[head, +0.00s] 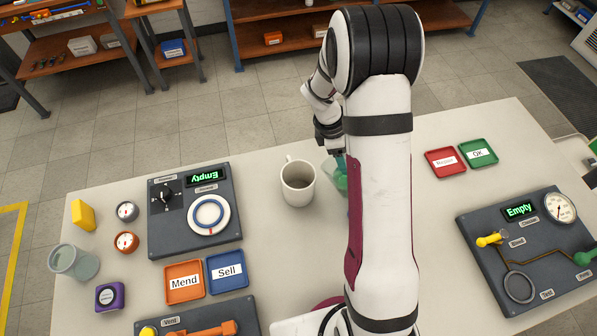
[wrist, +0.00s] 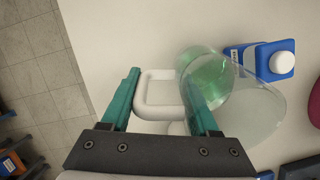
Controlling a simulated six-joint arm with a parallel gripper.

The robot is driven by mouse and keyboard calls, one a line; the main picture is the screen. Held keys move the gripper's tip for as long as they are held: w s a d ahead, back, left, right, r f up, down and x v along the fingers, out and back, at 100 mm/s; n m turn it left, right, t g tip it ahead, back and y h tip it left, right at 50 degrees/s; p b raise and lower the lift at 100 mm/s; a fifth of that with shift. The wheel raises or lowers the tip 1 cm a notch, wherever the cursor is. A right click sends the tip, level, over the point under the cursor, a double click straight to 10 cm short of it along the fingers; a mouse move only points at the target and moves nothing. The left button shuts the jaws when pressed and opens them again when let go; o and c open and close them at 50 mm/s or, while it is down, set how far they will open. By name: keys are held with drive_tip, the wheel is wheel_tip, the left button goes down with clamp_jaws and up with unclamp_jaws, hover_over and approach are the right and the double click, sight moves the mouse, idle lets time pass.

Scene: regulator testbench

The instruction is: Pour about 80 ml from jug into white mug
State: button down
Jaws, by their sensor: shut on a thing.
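The white mug (head: 297,186) stands upright on the table left of my arm, its opening facing up and no liquid visible inside. The jug (head: 328,170) is clear with a green tint and shows just right of the mug, partly hidden behind my arm. My gripper (wrist: 160,92) has teal fingers on either side of the jug's pale squared handle (wrist: 155,77) and is shut on it. In the wrist view the jug's clear body (wrist: 250,120) lies to the right of the fingers, with green inside. I cannot tell its exact tilt or liquid level. The mug is not clearly visible there.
A clear beaker (head: 73,262) stands at the left table edge. A grey panel with a dial (head: 190,210) lies left of the mug; another panel (head: 530,245) lies at right. Red (head: 445,162) and green (head: 478,152) trays lie at back right.

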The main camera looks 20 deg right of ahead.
drive_tip(key=shift+a+h, duration=0.2)
drive_tip(key=shift+h, duration=0.2)
drive_tip(key=r+h, duration=0.1)
drive_tip(key=h, duration=0.1)
drive_tip(key=a+r+g+h, duration=0.1)
drive_tip(key=r+h, duration=0.2)
drive_tip(key=shift+w+a+r+h, duration=0.2)
drive_tip(key=shift+w+a+h, duration=0.1)
drive_tip(key=shift+h, duration=0.1)
drive_tip(key=shift+s+f+g+h, duration=0.1)
drive_tip(key=shift+f+g+h, duration=0.05)
drive_tip(key=shift+g+h, duration=0.2)
drive_tip(key=shift+d+r+g+h, duration=0.15)
drive_tip(key=shift+r+h, duration=0.35)
drive_tip(key=shift+h, duration=0.3)
drive_tip(key=shift+a+r+g+h, duration=0.1)
drive_tip(key=shift+r+h, duration=0.35)
drive_tip(key=shift+h, duration=0.3)
idle(1.2)
drive_tip(key=shift+r+h, duration=0.25)
drive_tip(key=shift+h, duration=0.15)
idle(0.5)
